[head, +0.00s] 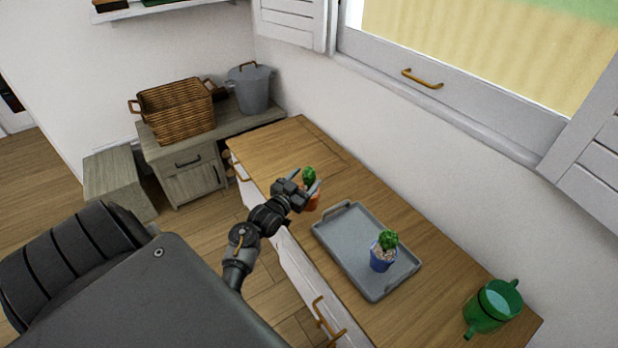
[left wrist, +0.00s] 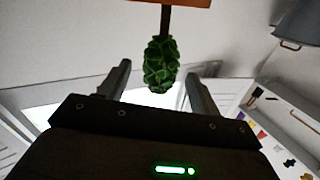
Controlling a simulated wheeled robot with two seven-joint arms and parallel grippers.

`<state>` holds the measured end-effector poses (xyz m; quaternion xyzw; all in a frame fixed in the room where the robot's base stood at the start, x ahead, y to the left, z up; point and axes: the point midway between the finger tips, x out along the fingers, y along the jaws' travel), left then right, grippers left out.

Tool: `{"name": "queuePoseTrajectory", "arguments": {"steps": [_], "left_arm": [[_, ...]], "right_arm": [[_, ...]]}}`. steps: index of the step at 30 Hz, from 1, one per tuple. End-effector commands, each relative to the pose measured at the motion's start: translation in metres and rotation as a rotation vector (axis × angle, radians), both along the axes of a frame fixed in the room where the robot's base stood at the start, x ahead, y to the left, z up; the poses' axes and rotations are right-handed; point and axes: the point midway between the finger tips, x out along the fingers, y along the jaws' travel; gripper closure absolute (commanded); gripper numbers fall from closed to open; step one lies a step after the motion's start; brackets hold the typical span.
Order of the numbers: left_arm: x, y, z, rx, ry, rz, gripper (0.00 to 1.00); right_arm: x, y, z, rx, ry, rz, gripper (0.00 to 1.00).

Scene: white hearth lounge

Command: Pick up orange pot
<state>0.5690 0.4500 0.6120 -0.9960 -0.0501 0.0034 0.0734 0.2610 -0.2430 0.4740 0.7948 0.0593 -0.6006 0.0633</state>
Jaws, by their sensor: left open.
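The orange pot (head: 313,203) stands on the wooden counter (head: 345,188) and holds a small green cactus (head: 309,175). My left gripper (head: 312,191) is open at the pot and partly hides it. In the left wrist view, the cactus (left wrist: 160,65) shows upside down between the spread fingers of my left gripper (left wrist: 158,75), with a gap on each side. Only an edge of the orange pot (left wrist: 190,3) shows at the top of that view. I cannot tell whether a finger touches the pot. My right gripper is not in view.
A grey tray (head: 337,247) near the left gripper carries a blue pot (head: 381,260) with a cactus. A green watering can (head: 492,306) stands at the counter's right end. A wicker basket (head: 177,108) and a grey lidded bin (head: 251,92) stand farther left. The counter's far left is clear.

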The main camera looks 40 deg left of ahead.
Motion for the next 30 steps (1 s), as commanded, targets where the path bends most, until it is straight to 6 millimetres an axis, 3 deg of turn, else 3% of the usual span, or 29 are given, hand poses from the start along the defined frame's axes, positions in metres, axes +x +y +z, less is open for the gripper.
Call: {"name": "queuePoseTrajectory", "arguments": {"steps": [8,17,30], "left_arm": [[0.039,0.004,-0.004,-0.001,-0.001,0.001,0.36],[0.044,0.005,-0.004,0.001,0.001,0.001,0.36],[0.043,0.005,-0.004,0.000,0.000,0.000,0.93]], "right_arm": [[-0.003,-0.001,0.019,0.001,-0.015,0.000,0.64],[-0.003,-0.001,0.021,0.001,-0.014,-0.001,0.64],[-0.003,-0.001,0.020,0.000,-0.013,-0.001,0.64]]}}
